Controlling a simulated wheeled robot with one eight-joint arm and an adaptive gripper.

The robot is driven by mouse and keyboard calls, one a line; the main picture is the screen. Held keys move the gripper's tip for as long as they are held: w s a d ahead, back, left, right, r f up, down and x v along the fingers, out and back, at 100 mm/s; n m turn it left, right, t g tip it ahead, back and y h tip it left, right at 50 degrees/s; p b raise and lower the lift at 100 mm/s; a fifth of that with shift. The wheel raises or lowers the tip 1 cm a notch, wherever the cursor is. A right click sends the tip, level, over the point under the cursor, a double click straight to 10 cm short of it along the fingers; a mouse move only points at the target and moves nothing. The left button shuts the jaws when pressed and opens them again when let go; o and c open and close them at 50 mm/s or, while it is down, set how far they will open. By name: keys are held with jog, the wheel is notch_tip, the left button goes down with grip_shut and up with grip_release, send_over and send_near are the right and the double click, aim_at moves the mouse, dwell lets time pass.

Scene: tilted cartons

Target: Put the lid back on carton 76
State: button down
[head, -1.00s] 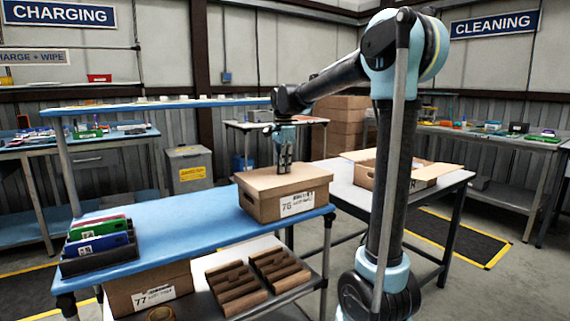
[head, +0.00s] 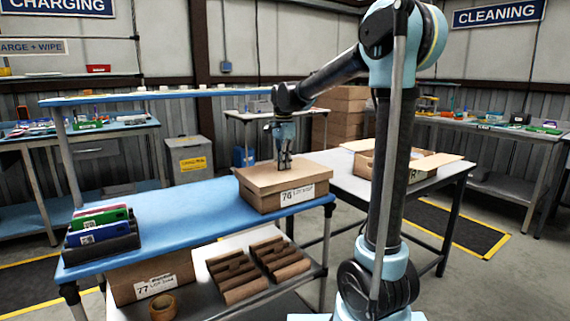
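Carton 76 (head: 300,196) is a brown box with a white label, standing on the right end of the blue bench top. A flat brown lid (head: 300,178) lies over its top and looks level. My gripper (head: 284,168) points straight down, with its fingertips at the top of the lid, near its back half. I cannot tell at this size whether the fingers are closed on part of the lid or just touch it. The far rim of the carton is hidden.
Carton 77 (head: 150,277), a tape roll (head: 162,305) and brown inserts (head: 250,270) are on the lower shelf. An open carton (head: 365,163) stands on the table to the right.

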jog(key=shift+f, duration=0.1)
dwell(0.5)
dwell(0.3)
jog(key=c, duration=1.7)
grip_release()
jog(key=shift+w+r, duration=0.1)
jog(key=shift+r, duration=9.35)
